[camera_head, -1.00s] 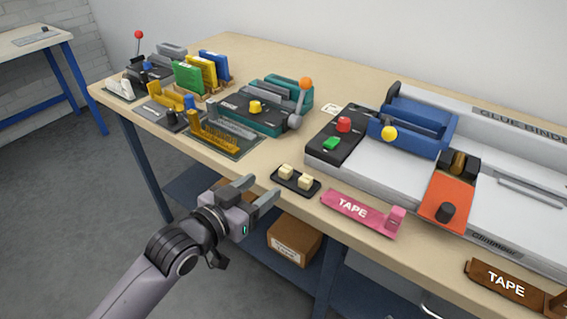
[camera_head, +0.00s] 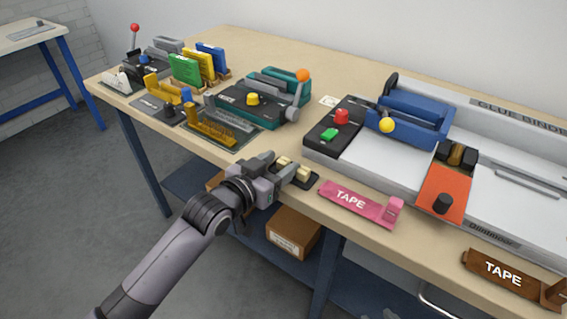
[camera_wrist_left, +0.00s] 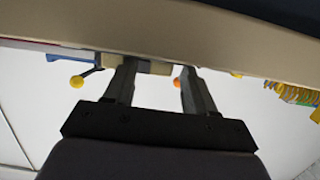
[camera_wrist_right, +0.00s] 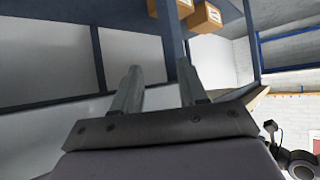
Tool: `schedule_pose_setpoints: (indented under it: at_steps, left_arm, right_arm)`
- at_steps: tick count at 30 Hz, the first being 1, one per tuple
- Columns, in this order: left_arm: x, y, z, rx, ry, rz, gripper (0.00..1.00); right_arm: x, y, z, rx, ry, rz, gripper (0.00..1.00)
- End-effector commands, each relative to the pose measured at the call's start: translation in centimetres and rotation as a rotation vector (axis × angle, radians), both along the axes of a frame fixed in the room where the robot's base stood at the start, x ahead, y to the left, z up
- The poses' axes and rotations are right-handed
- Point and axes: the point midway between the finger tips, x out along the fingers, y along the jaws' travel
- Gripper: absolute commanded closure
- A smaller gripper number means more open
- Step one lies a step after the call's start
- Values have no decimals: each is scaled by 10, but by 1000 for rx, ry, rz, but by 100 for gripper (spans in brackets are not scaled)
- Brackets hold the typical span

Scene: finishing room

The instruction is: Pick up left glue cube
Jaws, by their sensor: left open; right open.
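Two small cream glue cubes sit on a black tray (camera_head: 311,182) at the table's front edge. The left glue cube (camera_head: 283,162) is partly hidden by my left gripper, and the right cube (camera_head: 303,173) is beside it. My left gripper (camera_head: 282,167) is open at the tray, its fingers near the cubes; I cannot tell whether they touch. In the left wrist view a cream block (camera_wrist_left: 152,67) shows between the open fingers, nearer the left one. My right gripper (camera_wrist_right: 160,88) is open and empty in the right wrist view, away from the cubes.
A pink tape holder (camera_head: 346,201) lies right of the tray, and a large glue binder (camera_head: 383,167) stands behind it. A yellow comb piece (camera_head: 211,128) and a teal punch (camera_head: 251,106) stand to the left. A cardboard box (camera_head: 293,232) is on the shelf below.

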Motion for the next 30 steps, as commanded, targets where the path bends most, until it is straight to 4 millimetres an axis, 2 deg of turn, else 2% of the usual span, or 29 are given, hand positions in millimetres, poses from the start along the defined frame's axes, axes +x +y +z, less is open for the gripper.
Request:
schedule_pose_setpoints:
  at_steps: [1,2,6,7,16,20,26,30]
  left_arm:
    - [0,0,0,0,0,0,45]
    - [0,0,0,0,0,0,51]
    - [0,0,0,0,0,0,97]
    - [0,0,0,0,0,0,100]
    - [0,0,1,0,0,0,100]
    - [0,0,7,-1,-1,0,100]
    - [0,0,36,-2,-4,0,100]
    - [0,0,73,-3,-8,-1,100]
  right_arm:
    - [0,0,0,0,0,0,57]
    - [0,0,0,0,0,0,57]
    - [0,0,0,0,0,0,57]
    - [0,0,0,0,0,0,57]
    - [1,0,1,0,-2,1,57]
    - [1,0,2,-1,-2,1,57]
    - [2,0,7,-2,-6,1,57]
    - [1,-1,9,-5,-6,2,57]
